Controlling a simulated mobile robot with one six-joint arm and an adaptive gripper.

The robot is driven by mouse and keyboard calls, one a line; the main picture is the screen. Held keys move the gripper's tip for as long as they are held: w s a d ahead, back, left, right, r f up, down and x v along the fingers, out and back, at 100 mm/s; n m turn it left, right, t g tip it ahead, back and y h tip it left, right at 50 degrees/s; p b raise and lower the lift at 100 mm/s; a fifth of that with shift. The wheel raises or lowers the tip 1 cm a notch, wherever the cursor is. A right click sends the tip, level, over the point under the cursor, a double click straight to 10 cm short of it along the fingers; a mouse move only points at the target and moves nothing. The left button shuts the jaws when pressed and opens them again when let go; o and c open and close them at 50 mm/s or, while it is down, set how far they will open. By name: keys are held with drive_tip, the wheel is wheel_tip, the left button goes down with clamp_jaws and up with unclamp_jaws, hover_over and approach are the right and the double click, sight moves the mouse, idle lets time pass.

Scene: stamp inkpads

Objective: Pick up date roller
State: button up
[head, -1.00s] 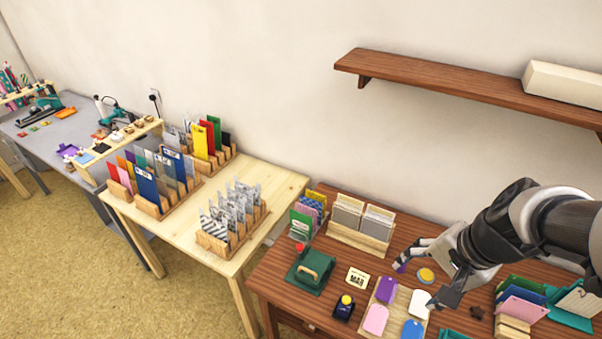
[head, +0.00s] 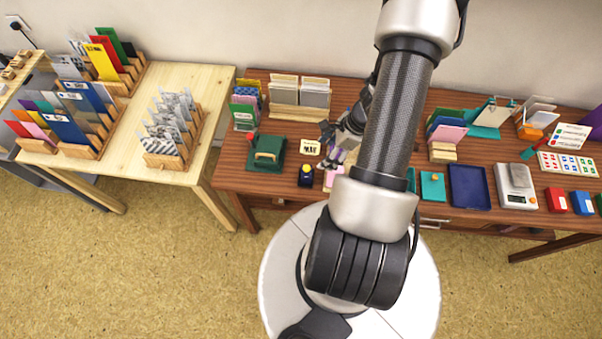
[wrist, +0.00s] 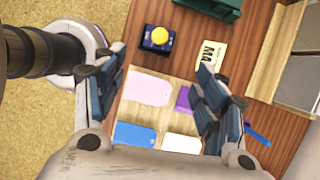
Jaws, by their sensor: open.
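A small dark navy block with a round yellow knob (wrist: 158,38), which looks like the date roller, stands on the brown desk near its front edge. It also shows in the head view (head: 305,176), left of my gripper. My gripper (head: 327,148) is open and empty above the desk. In the wrist view, my gripper's spread fingers (wrist: 160,68) frame a wooden tray (wrist: 172,88) with pink, purple, blue and white tags. The block lies beyond the fingertips, near the top of that view, apart from them.
A card reading "MAR" (wrist: 210,54) stands right of the block. A green press (head: 268,152) is to its left in the head view. A wooden card holder (head: 290,112) stands behind. My arm hides part of the desk's middle.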

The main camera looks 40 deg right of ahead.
sight(307, 171)
drive_tip(key=b+x, duration=0.2)
drive_tip(key=x, duration=0.7)
drive_tip(key=shift+w+a+b, duration=0.1)
drive_tip(key=shift+b, duration=0.25)
drive_tip(key=shift+a+b+x, duration=0.15)
drive_tip(key=shift+b+x, duration=0.35)
drive_tip(key=shift+x, duration=0.85)
drive_tip(key=shift+a+b+x, duration=0.15)
drive_tip(key=shift+b+x, duration=0.3)
drive_tip(key=shift+x, duration=0.9)
drive_tip(key=shift+r, duration=0.15)
drive_tip(key=c, duration=1.4)
